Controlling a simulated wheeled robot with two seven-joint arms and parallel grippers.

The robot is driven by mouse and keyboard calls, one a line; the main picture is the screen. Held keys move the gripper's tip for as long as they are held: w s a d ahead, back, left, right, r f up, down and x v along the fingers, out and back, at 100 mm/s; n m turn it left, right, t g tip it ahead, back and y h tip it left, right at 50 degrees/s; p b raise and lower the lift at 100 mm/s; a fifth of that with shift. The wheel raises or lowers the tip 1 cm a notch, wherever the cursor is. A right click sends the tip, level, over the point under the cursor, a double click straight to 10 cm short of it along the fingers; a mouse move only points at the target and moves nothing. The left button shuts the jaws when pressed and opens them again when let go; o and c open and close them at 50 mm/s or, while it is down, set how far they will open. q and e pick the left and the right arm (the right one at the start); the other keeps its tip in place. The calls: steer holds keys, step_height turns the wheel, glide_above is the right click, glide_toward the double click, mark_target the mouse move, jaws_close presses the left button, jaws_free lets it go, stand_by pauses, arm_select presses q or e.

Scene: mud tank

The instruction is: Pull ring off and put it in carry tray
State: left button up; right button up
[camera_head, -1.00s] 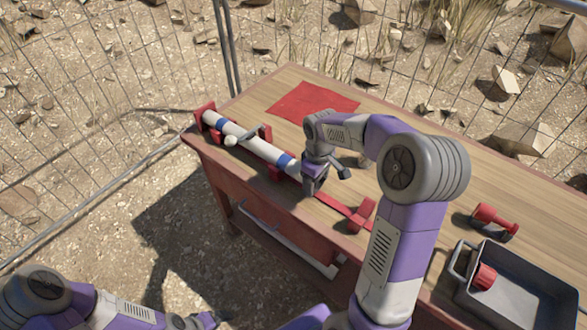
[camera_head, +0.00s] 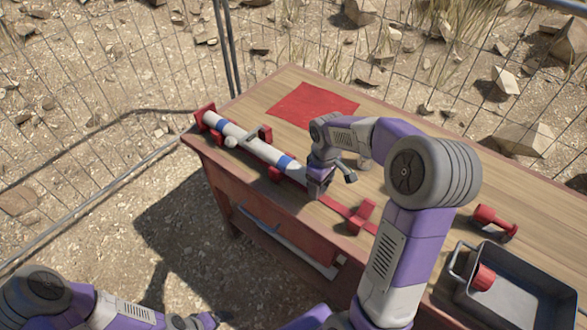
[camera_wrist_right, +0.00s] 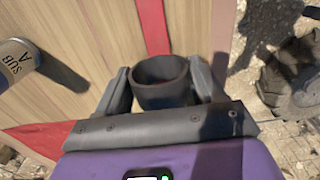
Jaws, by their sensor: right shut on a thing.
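My right gripper (camera_head: 320,190) is at the near end of the white tube (camera_head: 250,145) with blue bands, which lies in a red rack. In the right wrist view my right gripper (camera_wrist_right: 168,85) is shut on a dark grey ring (camera_wrist_right: 162,82), one finger on each side. The tube is not visible in the wrist view, and the head view hides the ring, so I cannot tell their exact gap. The grey carry tray (camera_head: 464,298) stands at the right front of the table, with a red piece (camera_head: 483,277) inside. My left gripper (camera_head: 192,322) is low at the bottom edge, its jaws unclear.
A red clamp-like object (camera_head: 494,220) lies behind the tray. A can labelled SUB A (camera_wrist_right: 14,62) stands on the table left of the gripper in the wrist view. A red cloth (camera_head: 312,104) lies at the back. The red rack's end block (camera_head: 362,216) sits right of my gripper.

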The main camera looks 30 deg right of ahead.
steer(key=shift+r+p, duration=2.95)
steer(key=shift+r, duration=0.6)
steer(key=shift+f, duration=0.15)
